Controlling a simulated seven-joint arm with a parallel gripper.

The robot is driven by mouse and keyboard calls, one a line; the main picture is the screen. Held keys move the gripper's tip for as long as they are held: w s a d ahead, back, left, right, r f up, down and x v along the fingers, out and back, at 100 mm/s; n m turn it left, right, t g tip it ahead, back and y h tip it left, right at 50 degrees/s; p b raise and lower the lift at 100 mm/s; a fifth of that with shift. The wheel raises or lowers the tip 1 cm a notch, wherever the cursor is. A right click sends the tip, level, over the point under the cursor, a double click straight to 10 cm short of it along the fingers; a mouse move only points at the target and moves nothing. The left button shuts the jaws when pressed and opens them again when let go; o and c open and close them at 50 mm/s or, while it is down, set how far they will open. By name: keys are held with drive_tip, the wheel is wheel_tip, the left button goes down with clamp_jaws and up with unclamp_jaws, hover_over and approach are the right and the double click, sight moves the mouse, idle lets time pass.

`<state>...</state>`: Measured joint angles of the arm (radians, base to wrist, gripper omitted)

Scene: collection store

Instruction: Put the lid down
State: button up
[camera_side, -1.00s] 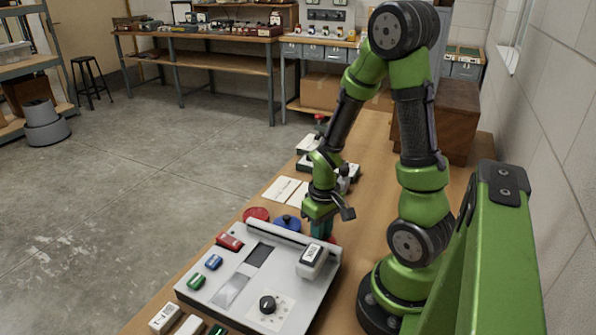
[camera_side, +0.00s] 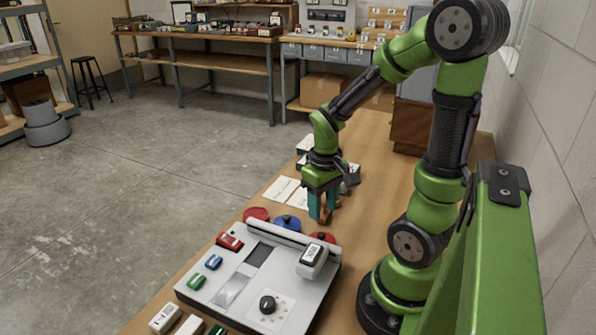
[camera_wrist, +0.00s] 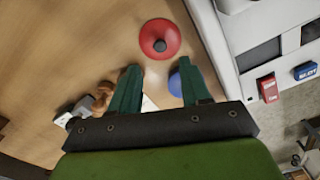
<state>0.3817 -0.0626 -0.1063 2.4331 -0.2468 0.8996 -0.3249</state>
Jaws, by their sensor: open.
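A round red lid (camera_side: 323,237) with a dark knob lies by the far right edge of the grey console. The wrist view shows this red lid (camera_wrist: 160,38) knob up on the wood, apart from my fingers. My gripper (camera_side: 322,217) is open and empty, pointing down above the table beyond the lid. In the wrist view my gripper (camera_wrist: 160,75) has its two green fingers spread with nothing between them. A blue lid (camera_side: 287,223) and another red lid (camera_side: 256,215) lie left of it; the blue one (camera_wrist: 175,84) is partly hidden by a finger.
The grey console (camera_side: 225,300) with a black knob (camera_side: 267,304), coloured switches and a raised bar fills the near table. White papers (camera_side: 285,190) lie beyond the lids. Dark and white items stand farther back. The wooden table (camera_side: 365,165) is clear on the right.

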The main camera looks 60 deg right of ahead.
drive_tip(key=w+a+r+t+y, duration=0.2)
drive_tip(key=a+r+t, duration=0.5)
drive_tip(key=a+r, duration=0.7)
drive_tip(key=shift+a+r+n, duration=0.3)
drive_tip(key=shift+a+r, duration=0.1)
drive_tip(key=shift+r, duration=0.15)
